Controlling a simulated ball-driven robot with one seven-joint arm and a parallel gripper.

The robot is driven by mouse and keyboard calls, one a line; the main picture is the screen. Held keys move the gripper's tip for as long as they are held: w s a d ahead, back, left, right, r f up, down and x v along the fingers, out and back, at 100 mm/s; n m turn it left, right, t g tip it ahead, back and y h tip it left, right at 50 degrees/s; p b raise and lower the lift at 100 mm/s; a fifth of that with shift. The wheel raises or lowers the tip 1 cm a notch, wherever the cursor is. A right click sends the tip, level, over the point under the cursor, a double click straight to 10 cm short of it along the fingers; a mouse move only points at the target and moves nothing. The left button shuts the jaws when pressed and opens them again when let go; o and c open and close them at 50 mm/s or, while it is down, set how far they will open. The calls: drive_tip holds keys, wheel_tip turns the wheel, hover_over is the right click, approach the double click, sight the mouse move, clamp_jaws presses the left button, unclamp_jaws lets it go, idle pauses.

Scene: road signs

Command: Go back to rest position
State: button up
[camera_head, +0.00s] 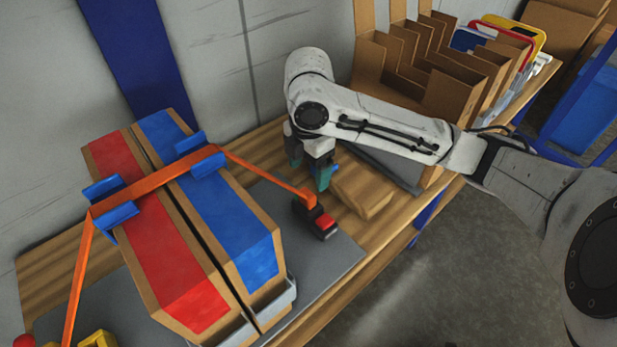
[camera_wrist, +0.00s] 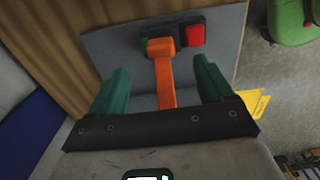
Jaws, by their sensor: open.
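My gripper (camera_head: 318,175) hangs at the end of my white arm over the wooden workbench (camera_head: 38,272). Its two green fingers are apart in the wrist view (camera_wrist: 160,88), with nothing held between them. An orange strap (camera_head: 150,188) runs over two long boxes and ends at a small black device with a red button (camera_head: 324,223), just in front of the gripper. In the wrist view the orange strap end (camera_wrist: 164,65) lies between and beyond the fingers, and the red button (camera_wrist: 195,35) sits to its right. Whether a finger touches the strap cannot be told.
A long box with a red top (camera_head: 150,220) and one with a blue top (camera_head: 220,215) lie left on a grey mat (camera_head: 335,260). A wooden block (camera_head: 362,192) is right of the gripper. A cardboard rack (camera_head: 450,95) stands behind my arm. Floor (camera_head: 430,270) is clear in front.

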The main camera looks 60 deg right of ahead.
drive_tip(key=shift+r, duration=0.9)
